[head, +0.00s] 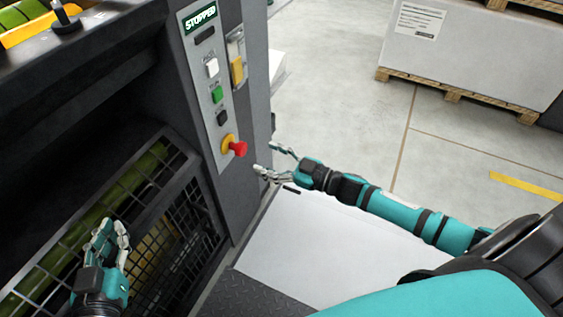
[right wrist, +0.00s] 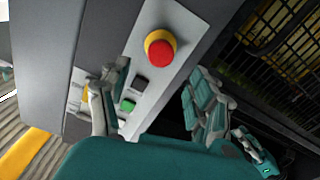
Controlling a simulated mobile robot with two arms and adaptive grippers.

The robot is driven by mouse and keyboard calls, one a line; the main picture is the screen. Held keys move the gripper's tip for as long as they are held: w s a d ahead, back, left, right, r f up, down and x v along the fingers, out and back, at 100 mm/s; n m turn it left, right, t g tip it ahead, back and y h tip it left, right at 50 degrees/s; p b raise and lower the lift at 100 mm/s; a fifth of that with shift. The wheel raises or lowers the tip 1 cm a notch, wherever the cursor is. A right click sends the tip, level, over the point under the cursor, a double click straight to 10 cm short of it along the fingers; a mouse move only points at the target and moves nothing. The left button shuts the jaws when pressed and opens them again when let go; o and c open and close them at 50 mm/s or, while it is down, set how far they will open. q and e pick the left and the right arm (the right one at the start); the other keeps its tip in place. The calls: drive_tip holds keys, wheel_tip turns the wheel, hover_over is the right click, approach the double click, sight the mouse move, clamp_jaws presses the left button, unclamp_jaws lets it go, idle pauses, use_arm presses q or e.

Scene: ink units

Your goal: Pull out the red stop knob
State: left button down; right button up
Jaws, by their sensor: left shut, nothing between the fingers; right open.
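The red stop knob (head: 237,148) sticks out from a yellow collar at the bottom of the grey control panel (head: 212,100). It also shows in the right wrist view, as a red round knob (right wrist: 160,54) on its yellow ring. My right gripper (head: 272,160) is open and empty, just to the right of the knob and apart from it. In the right wrist view its fingers (right wrist: 150,95) stand either side of the panel, with the knob beyond the tips. My left gripper (head: 110,235) is shut and empty in front of the black mesh guard.
The mesh guard (head: 150,215) is at the lower left. A white stack (head: 310,250) lies below my right arm. Open floor and a loaded pallet (head: 460,98) are beyond.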

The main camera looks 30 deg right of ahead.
drive_tip(key=v, duration=0.3)
drive_tip(key=shift+s+d, duration=0.25)
idle(0.4)
